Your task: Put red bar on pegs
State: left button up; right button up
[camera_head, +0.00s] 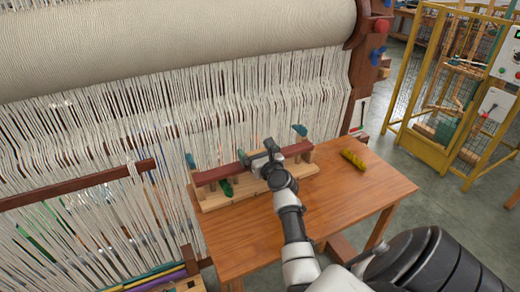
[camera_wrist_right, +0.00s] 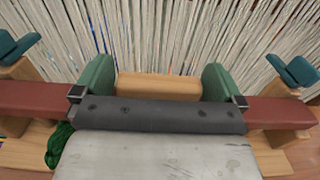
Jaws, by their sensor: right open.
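The long dark red bar (camera_head: 220,173) lies across the top of a pale wooden stand (camera_head: 212,202) on the table. In the right wrist view the red bar (camera_wrist_right: 30,99) shows on both sides of my gripper, its middle hidden. Teal-topped wooden posts, one left (camera_wrist_right: 15,62) and one right (camera_wrist_right: 293,72), stand just behind the bar near its ends. My right gripper (camera_head: 268,158) is open at the bar's middle. Two green rounded pieces (camera_wrist_right: 98,75) show beyond its dark body; I cannot tell what they belong to. My left gripper is out of view.
A green skein (camera_head: 226,187) lies under the bar's left part. A yellow skein (camera_head: 353,159) lies on the table's (camera_head: 345,190) right side. The loom's white threads (camera_head: 250,100) hang close behind the stand. The table's front right is clear. A yellow cage (camera_head: 445,100) stands farther right.

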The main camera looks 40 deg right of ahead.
jog(key=v, duration=1.2)
jog(key=shift+r, duration=0.1)
dwell(0.9)
